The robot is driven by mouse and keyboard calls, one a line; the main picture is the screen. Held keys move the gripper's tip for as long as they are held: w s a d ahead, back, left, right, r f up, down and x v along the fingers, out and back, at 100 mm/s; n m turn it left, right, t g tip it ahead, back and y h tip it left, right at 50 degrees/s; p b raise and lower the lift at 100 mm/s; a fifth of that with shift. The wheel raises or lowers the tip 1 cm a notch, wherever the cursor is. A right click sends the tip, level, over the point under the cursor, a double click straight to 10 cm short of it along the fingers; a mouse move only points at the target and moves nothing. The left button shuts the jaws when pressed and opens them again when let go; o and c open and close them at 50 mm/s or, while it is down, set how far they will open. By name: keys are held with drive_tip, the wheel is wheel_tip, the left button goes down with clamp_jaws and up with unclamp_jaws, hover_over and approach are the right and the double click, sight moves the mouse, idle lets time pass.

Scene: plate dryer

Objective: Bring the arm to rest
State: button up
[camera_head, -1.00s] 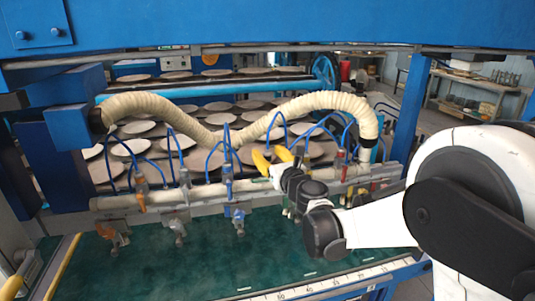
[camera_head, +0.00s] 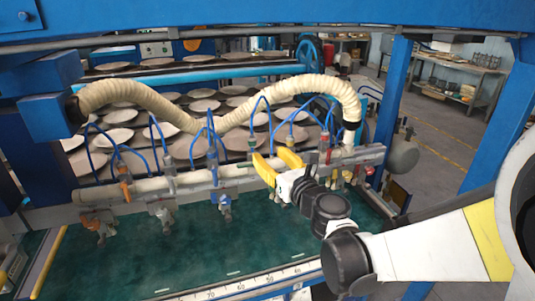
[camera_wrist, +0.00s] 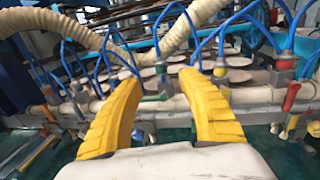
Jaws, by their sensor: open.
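My gripper (camera_head: 277,162) is open and empty, its two yellow fingers pointing up and away in front of the pipe manifold (camera_head: 190,186). In the wrist view, the fingers of my gripper (camera_wrist: 159,88) stand apart with the manifold, blue tubes and part of the beige hose between and beyond them. I cannot tell whether the fingers touch any tube. My white and black arm comes in from the right, above the green conveyor belt (camera_head: 190,250).
A ribbed beige hose (camera_head: 235,122) and thin blue tubes arch above the manifold. Several round plates (camera_head: 195,145) lie in rows behind it. A blue post (camera_head: 388,95) and blue top beam (camera_head: 250,18) frame the machine. Open floor (camera_head: 440,135) lies to the right.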

drive_tip(key=s+d+f+n+g+b, duration=0.1)
drive_tip(key=s+f+n+g+b, duration=0.1)
drive_tip(key=s+n, duration=0.55)
drive_tip(key=s+d+f+n+g+b, duration=0.1)
drive_tip(key=s+f+n+g, duration=0.2)
drive_tip(key=n, duration=0.7)
drive_tip(key=s+d+f+n+g+h+b, duration=0.1)
drive_tip(key=s+d+f+n+g+h, duration=0.1)
drive_tip(key=s+d+f+n, duration=0.3)
drive_tip(key=s+d+f+n+g+h+b, duration=0.2)
drive_tip(key=s+d+f+n+h, duration=0.3)
drive_tip(key=s+d+n, duration=0.3)
drive_tip(key=s+d, duration=0.1)
drive_tip(key=s, duration=0.3)
drive_tip(key=shift+s+d+f+h, duration=0.2)
drive_tip(key=shift+s+d+h, duration=0.1)
